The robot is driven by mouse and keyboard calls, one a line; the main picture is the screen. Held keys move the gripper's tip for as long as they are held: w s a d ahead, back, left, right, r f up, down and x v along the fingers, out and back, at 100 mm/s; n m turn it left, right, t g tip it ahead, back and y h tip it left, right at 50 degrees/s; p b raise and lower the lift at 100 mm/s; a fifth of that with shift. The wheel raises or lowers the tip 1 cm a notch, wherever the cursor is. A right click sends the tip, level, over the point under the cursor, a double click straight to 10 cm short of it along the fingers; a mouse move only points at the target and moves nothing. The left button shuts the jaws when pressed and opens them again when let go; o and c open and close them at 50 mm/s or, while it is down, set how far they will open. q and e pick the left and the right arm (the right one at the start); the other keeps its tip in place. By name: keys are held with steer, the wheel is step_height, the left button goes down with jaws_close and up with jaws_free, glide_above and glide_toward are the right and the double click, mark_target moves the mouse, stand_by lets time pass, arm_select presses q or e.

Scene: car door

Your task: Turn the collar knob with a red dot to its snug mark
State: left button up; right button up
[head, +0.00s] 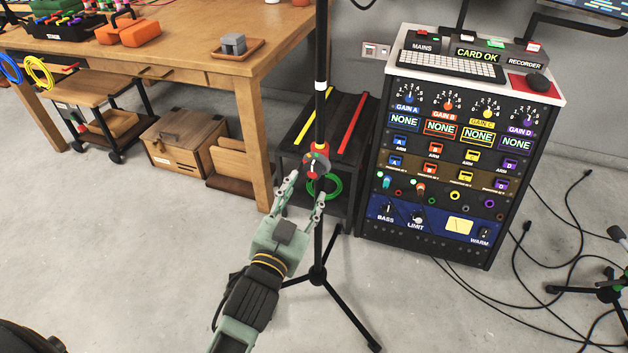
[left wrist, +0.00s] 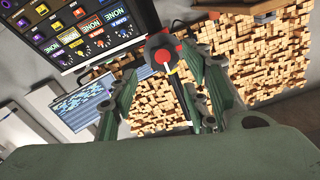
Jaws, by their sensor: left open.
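The collar knob (head: 316,164) is a small grey and dark round piece with red around it, on a black upright stand pole (head: 320,110). In the left wrist view the knob (left wrist: 161,58) shows ahead between the fingers, with red collar parts beside it. I cannot make out the snug mark or tell the dot's position. My left gripper (head: 304,187) is open, its fingertips just short of the knob, one to each side. My right gripper is not in view.
A rack cabinet (head: 440,240) with gain knobs stands right of the pole. A wooden bench (head: 180,50) and a wooden box (head: 185,138) are at left. A dark shelf (head: 300,140) with a green cable coil (head: 324,187) is behind. Black cables (head: 520,260) lie on the floor.

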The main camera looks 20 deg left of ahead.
mark_target(315, 175)
arm_select(q)
steer(key=w, duration=0.6)
steer(key=shift+d+f+b, duration=0.1)
steer(key=shift+b, duration=0.3)
steer(key=shift+w, duration=0.5)
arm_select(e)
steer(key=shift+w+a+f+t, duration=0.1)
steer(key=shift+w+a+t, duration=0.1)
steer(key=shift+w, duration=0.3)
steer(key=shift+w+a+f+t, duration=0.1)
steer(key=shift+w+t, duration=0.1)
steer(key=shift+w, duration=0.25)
